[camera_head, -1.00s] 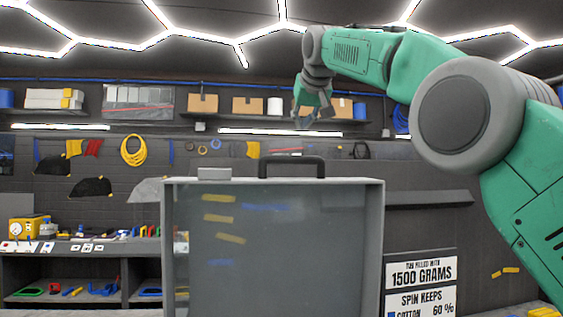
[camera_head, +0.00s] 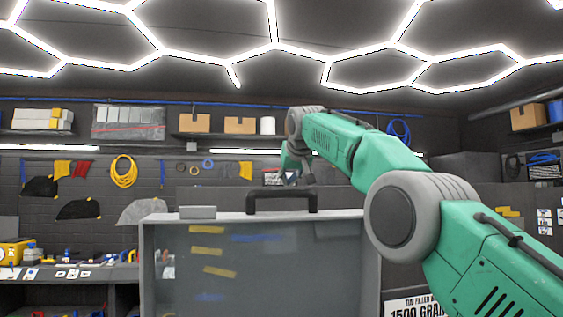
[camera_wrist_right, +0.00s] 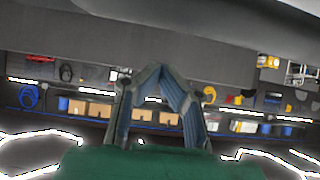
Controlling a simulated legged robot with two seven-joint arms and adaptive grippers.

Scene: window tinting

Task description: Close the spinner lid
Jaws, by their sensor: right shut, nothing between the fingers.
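The spinner lid (camera_head: 262,268) stands upright in the head view, a pale grey frame around a dark see-through panel. A black handle (camera_head: 282,195) and a small grey block (camera_head: 197,212) are on its top edge. My right gripper (camera_head: 299,180) appears just above and behind the handle, partly hidden by it. I cannot tell whether they touch. In the right wrist view, the gripper (camera_wrist_right: 160,70) has its blue-lined fingers meeting at the tips with nothing between them. My left gripper is out of view.
A workbench (camera_head: 75,278) with tools is at the left. Shelves with cardboard boxes (camera_head: 194,123) line the back wall. A white sign (camera_head: 414,306) is low at the right. The air above the lid's left half is clear.

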